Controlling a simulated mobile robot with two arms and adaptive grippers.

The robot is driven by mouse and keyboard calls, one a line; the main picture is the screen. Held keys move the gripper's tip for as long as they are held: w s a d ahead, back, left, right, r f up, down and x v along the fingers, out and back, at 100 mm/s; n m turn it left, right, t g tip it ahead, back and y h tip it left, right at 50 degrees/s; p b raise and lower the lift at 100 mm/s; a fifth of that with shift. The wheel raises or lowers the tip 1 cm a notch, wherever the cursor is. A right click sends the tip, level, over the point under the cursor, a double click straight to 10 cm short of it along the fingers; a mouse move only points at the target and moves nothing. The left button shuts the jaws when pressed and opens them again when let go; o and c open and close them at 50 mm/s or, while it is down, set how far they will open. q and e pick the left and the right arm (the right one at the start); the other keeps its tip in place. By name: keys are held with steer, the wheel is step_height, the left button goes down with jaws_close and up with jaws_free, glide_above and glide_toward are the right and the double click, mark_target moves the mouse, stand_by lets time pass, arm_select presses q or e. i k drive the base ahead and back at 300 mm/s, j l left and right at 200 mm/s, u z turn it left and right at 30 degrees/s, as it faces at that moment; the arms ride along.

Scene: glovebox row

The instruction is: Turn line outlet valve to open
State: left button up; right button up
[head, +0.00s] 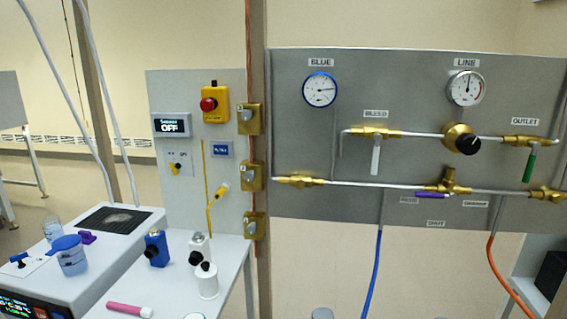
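The outlet valve (524,141) is a brass body on the upper pipe at the right of the grey panel, under the OUTLET label (524,121). Its green handle (530,166) hangs down, across the nearly level pipe. The LINE gauge (466,88) has a white face and sits above the pipe. A brass regulator with a black knob (467,144) is left of the outlet valve. Neither of my grippers shows in the head view.
The bleed valve's white handle (376,158) hangs down. A purple handle (432,194) lies along the lower pipe. Blue (377,270) and orange (495,265) hoses hang below. A brown post (257,180) stands left of the panel, with a bench (130,285) beyond.

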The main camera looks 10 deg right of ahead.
mark_target(535, 146)
steer(key=l+z, duration=0.1)
steer(key=z, duration=0.3)
steer(key=i+z, duration=0.15)
steer(key=z, duration=0.2)
steer(key=l+z, duration=0.1)
steer(key=z, duration=0.3)
steer(key=i+z, duration=0.15)
steer(key=z, duration=0.25)
